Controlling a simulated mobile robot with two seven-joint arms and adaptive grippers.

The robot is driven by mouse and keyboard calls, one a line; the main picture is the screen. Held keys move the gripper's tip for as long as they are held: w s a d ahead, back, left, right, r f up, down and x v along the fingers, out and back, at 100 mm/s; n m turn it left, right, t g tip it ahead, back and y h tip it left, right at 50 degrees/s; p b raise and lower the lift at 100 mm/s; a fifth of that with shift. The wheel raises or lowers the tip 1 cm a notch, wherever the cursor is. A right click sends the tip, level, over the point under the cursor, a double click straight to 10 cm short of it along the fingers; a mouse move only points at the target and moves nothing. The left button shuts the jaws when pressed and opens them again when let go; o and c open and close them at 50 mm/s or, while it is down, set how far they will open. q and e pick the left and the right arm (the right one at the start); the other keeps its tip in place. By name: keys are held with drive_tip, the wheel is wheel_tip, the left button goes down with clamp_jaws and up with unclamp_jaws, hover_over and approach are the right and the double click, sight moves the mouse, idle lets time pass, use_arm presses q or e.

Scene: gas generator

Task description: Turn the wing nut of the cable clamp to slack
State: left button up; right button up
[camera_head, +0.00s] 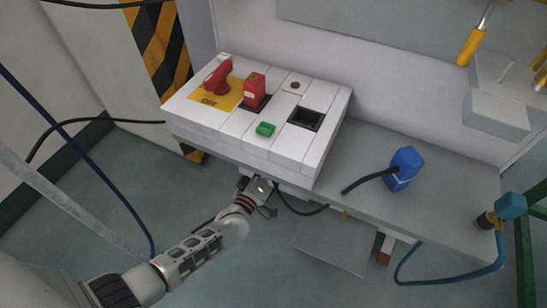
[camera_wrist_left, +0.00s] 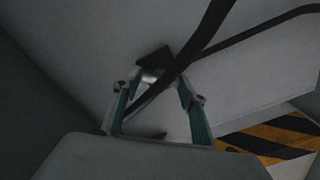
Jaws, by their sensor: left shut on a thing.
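My left gripper (camera_head: 260,189) reaches in under the front edge of the grey bench, below the white control box. In the left wrist view its two green-sided fingers (camera_wrist_left: 160,76) come together on a small part, which I take to be the wing nut. The black cable crosses in front and largely hides that part. A dark piece of the cable clamp (camera_wrist_left: 153,59) shows just beyond the fingertips. The black cable (camera_head: 302,209) runs from beside the gripper to the right under the bench. The wing nut cannot be made out in the head view. My right gripper is out of view.
The white control box (camera_head: 205,117) on the bench carries a red handle (camera_head: 218,78), a red block (camera_head: 254,90) and a green button (camera_head: 265,129). A blue plug (camera_head: 404,168) stands on the bench (camera_head: 440,190) to the right.

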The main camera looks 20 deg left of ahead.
use_arm(q)
drive_tip(key=shift+d+f+n+b, duration=0.1)
drive_tip(key=shift+n+b, duration=0.35)
drive_tip(key=shift+n, duration=3.8)
drive_tip(key=shift+d+f+n+b, duration=0.15)
drive_tip(key=shift+n+b, duration=0.25)
drive_tip(key=shift+n, duration=3.9)
drive_tip(key=shift+a+f+n+b, duration=0.1)
drive_tip(key=shift+n+b, duration=0.35)
drive_tip(key=shift+n, duration=3.8)
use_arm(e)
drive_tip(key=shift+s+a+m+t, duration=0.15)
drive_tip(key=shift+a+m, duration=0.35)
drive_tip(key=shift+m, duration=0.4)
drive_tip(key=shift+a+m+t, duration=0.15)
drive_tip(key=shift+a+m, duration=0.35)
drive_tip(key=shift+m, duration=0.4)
use_arm(q)
drive_tip(key=o, duration=1.1)
